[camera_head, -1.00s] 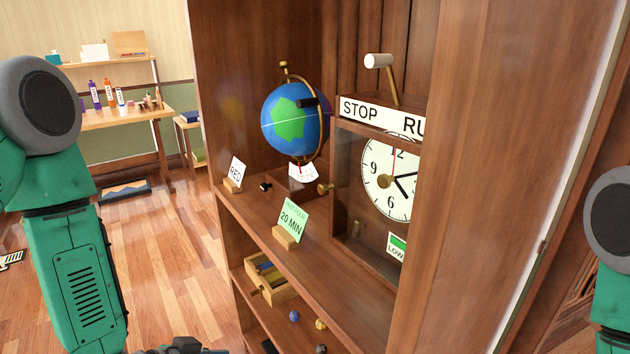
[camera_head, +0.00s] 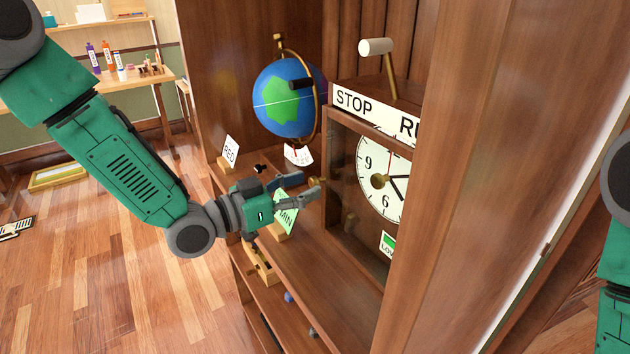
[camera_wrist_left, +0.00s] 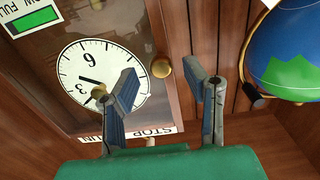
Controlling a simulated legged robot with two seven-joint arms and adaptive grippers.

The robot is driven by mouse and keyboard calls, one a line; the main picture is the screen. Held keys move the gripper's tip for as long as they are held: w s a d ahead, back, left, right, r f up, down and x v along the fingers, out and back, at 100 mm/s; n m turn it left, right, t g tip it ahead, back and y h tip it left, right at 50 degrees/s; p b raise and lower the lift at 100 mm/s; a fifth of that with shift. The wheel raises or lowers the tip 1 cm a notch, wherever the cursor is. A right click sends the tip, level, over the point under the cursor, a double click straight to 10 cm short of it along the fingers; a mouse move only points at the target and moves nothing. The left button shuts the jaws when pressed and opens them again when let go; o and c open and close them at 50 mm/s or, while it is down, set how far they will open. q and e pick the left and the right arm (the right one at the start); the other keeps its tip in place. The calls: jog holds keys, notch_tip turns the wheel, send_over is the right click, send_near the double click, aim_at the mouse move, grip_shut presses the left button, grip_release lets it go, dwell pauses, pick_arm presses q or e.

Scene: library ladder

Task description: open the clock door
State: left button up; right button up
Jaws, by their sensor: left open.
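The clock case (camera_head: 370,190) stands on the shelf with its glazed door closed over a white dial (camera_head: 382,180). My left gripper (camera_head: 306,187) reaches in from the left over the shelf, in front of the knob. In the left wrist view its two blue-grey fingers (camera_wrist_left: 160,75) are apart, with the knob showing between and beyond them; I cannot tell whether they touch it. My right gripper is out of view; only part of that arm shows at the right edge.
A globe (camera_head: 286,97) stands to the left behind the gripper. A green card (camera_head: 286,212) is partly hidden by the gripper. A lever (camera_head: 383,62) rises above the clock. A thick wooden upright (camera_head: 470,180) is to the right.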

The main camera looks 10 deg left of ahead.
pick_arm(q)
jog(key=shift+x, duration=1.15)
jog(key=shift+w+d, duration=0.1)
jog(key=shift+w, duration=0.15)
jog(key=shift+a, duration=0.2)
jog(key=shift+c, duration=0.3)
jog(key=c, duration=0.7)
jog(key=shift+d, duration=0.2)
grip_shut()
jog(key=shift+a, duration=0.1)
